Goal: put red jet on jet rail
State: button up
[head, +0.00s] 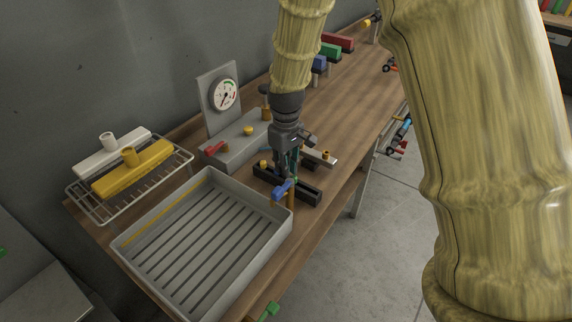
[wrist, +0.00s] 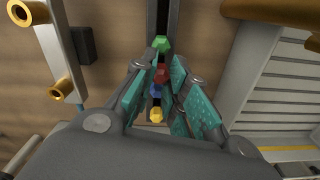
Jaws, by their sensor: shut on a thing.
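The jet rail (head: 308,195) is a long black bar on the bench; its end also shows in the wrist view (wrist: 165,14). My gripper (head: 291,178) is upright over the rail's middle. In the wrist view its teal-padded fingers (wrist: 170,88) close around the red jet (wrist: 161,73). A green jet (wrist: 161,44) is above the red one in that view, and blue (wrist: 155,91) and yellow (wrist: 156,115) pieces are below it, roughly in line. The fingers hide the red jet in the head view. I cannot tell whether the red jet touches the rail.
A grey slatted tray (head: 281,222) stands left of the rail. A pale bar with brass fittings (head: 320,157) lies close on the other side. A gauge (head: 224,95) and a wire rack (head: 119,205) are behind.

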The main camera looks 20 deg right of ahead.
jog(key=shift+f, duration=0.3)
jog(key=shift+s+f, duration=0.25)
jog(key=o, duration=0.7)
jog(key=shift+f, duration=0.15)
jog(key=shift+o, duration=0.2)
jog(key=shift+w+f, duration=0.1)
jog(key=shift+f, duration=0.05)
jog(key=shift+w+r, duration=0.1)
jog(key=shift+r, duration=0.15)
jog(key=shift+w+r, duration=0.1)
jog(key=shift+r, duration=0.35)
notch_tip(320, 180, up, 12)
jog(key=b, duration=0.1)
jog(key=shift+r, duration=0.25)
